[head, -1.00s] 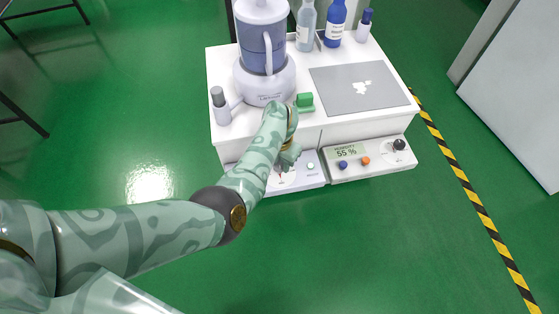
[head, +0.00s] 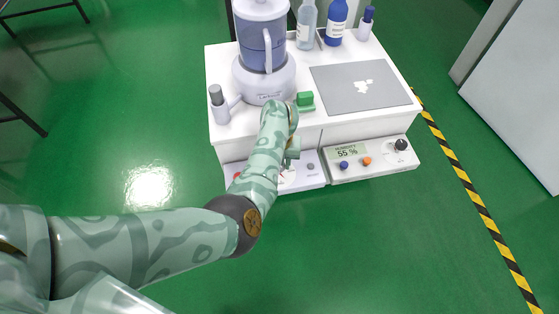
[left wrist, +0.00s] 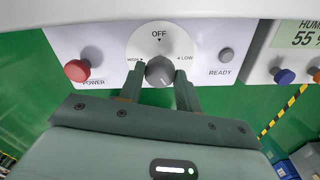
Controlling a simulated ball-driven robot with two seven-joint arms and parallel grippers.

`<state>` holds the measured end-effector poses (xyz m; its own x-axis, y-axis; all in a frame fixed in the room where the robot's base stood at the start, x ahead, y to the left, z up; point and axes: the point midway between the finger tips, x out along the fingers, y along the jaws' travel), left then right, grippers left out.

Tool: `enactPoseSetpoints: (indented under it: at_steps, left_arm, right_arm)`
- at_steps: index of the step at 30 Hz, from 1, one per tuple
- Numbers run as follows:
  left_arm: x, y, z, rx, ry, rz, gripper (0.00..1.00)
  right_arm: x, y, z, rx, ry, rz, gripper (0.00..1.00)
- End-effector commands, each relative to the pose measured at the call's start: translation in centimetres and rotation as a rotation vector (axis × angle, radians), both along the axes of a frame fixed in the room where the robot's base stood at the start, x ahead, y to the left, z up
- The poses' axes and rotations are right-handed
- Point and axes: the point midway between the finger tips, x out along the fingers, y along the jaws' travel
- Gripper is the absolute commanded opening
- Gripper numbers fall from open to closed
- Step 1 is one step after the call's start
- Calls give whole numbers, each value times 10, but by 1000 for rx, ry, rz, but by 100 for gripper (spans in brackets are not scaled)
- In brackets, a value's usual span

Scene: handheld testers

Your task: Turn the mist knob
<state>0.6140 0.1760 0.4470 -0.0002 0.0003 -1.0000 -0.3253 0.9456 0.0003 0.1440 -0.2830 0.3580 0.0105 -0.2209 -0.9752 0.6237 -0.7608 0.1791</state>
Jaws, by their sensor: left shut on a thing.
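A pale mark on the knob points down and slightly right in the left wrist view. My left gripper (left wrist: 157,80) is shut on this knob, one finger on each side. In the head view my left gripper (head: 290,158) is at the front panel, and my arm and hand hide the knob. The label naming the knob is not readable. My right gripper is not in view.
A red POWER button (left wrist: 77,70) and a grey READY lamp (left wrist: 226,55) flank the dial. To the right, a humidity panel (head: 372,171) reads 55 % and has blue, orange and black controls. A humidifier (head: 263,75) stands on the white cabinet above.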

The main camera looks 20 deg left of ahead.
Motion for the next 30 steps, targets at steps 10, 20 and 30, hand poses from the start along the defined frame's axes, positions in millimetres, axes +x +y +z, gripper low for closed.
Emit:
enactPoseSetpoints:
  at_steps: [10, 20, 30]
  left_arm:
    - [0, 0, -1, 0, 1, 326, 11]
    - [0, 0, -1, 0, 1, 636, 11]
    - [0, 0, -1, 0, 1, 897, 11]
  right_arm:
    - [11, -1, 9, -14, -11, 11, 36]
    - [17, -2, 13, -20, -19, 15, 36]
    - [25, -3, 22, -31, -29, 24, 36]
